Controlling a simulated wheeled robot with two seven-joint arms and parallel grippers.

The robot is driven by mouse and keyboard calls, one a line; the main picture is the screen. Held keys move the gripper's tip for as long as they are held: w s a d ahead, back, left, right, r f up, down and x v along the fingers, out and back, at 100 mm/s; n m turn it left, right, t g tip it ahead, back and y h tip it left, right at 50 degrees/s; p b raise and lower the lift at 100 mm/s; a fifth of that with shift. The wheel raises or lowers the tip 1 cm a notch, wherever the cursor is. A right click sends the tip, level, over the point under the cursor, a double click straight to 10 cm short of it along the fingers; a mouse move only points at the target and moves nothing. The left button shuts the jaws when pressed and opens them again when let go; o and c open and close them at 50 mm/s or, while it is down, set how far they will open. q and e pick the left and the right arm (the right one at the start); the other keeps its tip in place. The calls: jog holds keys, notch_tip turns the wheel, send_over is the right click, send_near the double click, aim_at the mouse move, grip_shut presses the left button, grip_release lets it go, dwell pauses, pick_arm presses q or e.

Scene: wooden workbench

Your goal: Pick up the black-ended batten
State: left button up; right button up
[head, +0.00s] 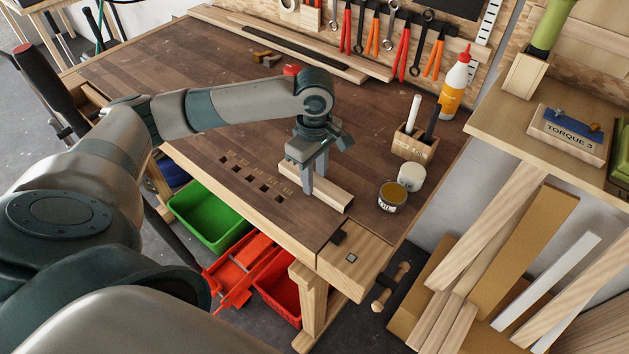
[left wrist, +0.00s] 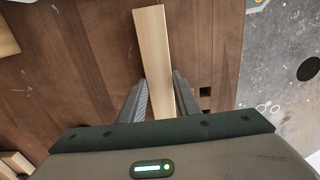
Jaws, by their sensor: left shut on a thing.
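A pale square-cut wooden batten (head: 333,191) is at the front part of the bench top. Its near right end looks dark in the head view. My left gripper (head: 313,182) points down with its fingers on either side of the batten, shut on it. In the left wrist view the batten (left wrist: 153,45) runs between the two fingers (left wrist: 160,85), and its far visible end is plain wood. The other end is hidden behind the gripper body. I cannot tell whether the batten touches the bench. My right gripper is not in view.
A glue bottle (head: 455,88) stands behind. Several square holes (head: 252,180) lie left of it. Long strips (head: 290,48) lie at the back.

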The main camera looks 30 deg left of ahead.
aim_at(319, 180)
pick_arm(q)
jog(key=shift+r, duration=0.1)
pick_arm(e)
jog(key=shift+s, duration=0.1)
pick_arm(q)
jog(key=shift+r, duration=0.5)
jog(key=r, duration=0.2)
jog(key=d+r, duration=0.1)
jog(key=shift+w+r+b, duration=0.15)
jog(key=shift+w+b, duration=0.1)
jog(key=shift+b, duration=0.15)
jog(key=w+d+r, duration=0.4)
jog(key=d+r, duration=0.2)
jog(key=d, duration=0.3)
jog(key=shift+w+d+r+b, duration=0.15)
jog(key=shift+d+r+b, duration=0.1)
jog(key=shift+d+b, duration=0.15)
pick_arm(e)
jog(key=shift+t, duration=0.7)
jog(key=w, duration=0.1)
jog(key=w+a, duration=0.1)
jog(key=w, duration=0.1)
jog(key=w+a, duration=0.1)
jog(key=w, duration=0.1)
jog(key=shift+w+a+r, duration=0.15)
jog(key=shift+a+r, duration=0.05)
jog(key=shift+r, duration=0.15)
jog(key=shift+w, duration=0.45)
